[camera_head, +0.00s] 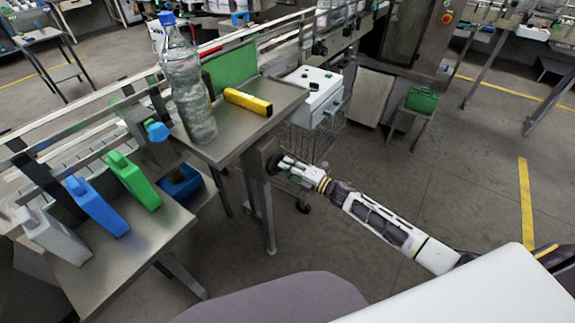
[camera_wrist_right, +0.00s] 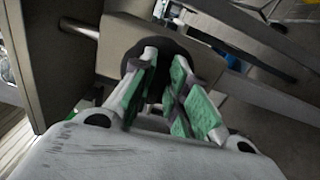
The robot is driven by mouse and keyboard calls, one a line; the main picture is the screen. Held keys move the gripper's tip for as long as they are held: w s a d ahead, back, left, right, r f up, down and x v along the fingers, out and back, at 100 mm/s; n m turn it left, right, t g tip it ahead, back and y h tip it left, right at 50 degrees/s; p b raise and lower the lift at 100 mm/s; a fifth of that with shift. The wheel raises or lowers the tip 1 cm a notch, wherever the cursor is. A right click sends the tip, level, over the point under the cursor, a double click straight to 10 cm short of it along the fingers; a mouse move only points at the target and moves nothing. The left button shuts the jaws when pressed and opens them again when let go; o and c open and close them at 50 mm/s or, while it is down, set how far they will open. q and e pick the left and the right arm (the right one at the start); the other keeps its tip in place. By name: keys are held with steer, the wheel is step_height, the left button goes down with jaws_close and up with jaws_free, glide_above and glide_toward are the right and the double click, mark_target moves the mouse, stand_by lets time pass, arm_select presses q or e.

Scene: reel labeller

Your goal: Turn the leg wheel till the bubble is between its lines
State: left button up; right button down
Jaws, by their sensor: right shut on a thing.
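The leg wheel (camera_head: 273,162) is a small black knob on the side of the steel table's leg, under the tabletop. In the right wrist view the dark round wheel (camera_wrist_right: 157,48) is between and behind the green-padded fingers. My right gripper (camera_head: 284,164) reaches in from the right and is shut on the wheel; it fills the middle of the wrist view (camera_wrist_right: 160,80). The yellow level (camera_head: 248,102) lies on the steel tabletop (camera_head: 232,136). Its bubble and lines are too small to make out. My left gripper is out of view.
A large water bottle (camera_head: 188,85) stands on the tabletop beside a green panel (camera_head: 230,68). A wire cart (camera_head: 305,140) is behind the gripper. Floor at right is open.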

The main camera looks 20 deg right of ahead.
steer(key=shift+f+m+p, duration=0.15)
steer(key=shift+m+p, duration=0.3)
steer(key=shift+m, duration=1.05)
steer(key=c, duration=1.4)
jaws_free()
steer(key=shift+s+d, duration=0.1)
steer(key=shift+v, duration=5.9)
